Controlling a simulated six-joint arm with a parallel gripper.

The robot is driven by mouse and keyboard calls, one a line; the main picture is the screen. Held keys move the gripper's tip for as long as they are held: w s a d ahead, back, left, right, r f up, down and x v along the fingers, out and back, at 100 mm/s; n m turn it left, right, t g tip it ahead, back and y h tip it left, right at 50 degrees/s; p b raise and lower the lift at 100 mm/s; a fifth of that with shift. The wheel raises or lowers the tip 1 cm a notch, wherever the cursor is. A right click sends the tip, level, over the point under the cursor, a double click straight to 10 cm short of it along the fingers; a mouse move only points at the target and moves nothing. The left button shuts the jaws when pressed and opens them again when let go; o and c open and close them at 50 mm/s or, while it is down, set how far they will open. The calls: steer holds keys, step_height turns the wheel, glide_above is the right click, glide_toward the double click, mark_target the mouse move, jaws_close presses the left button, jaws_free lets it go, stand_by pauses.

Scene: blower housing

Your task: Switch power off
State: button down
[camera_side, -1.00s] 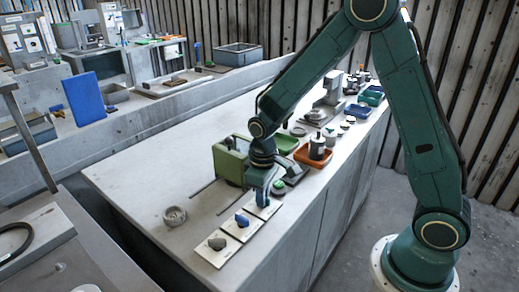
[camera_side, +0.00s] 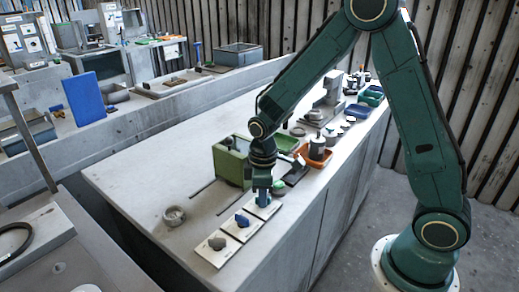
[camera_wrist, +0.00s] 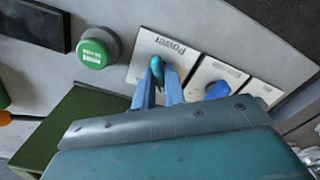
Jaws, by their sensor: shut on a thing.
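The power switch is a pale plate lettered "Power" (camera_wrist: 150,47) with a small teal knob (camera_wrist: 156,64). My gripper (camera_wrist: 158,76) has its two blue fingers on either side of this knob and is shut on it. In the side view my gripper (camera_side: 263,197) points straight down at the power plate (camera_side: 270,209), the far one of three plates in a row. The fingers partly hide the knob there. The knob's exact angle is hard to tell.
Close beside are a plate with a blue knob (camera_side: 242,220) and one with a grey knob (camera_side: 217,244). A green push button (camera_wrist: 93,53) stands on the other side. A green housing (camera_side: 230,158) is just behind. Bare bench lies to the left.

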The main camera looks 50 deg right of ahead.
steer(key=c, duration=1.6)
jaws_free()
steer(key=shift+o, duration=0.2)
steer(key=shift+r, duration=0.1)
steer(key=shift+r, duration=2.9)
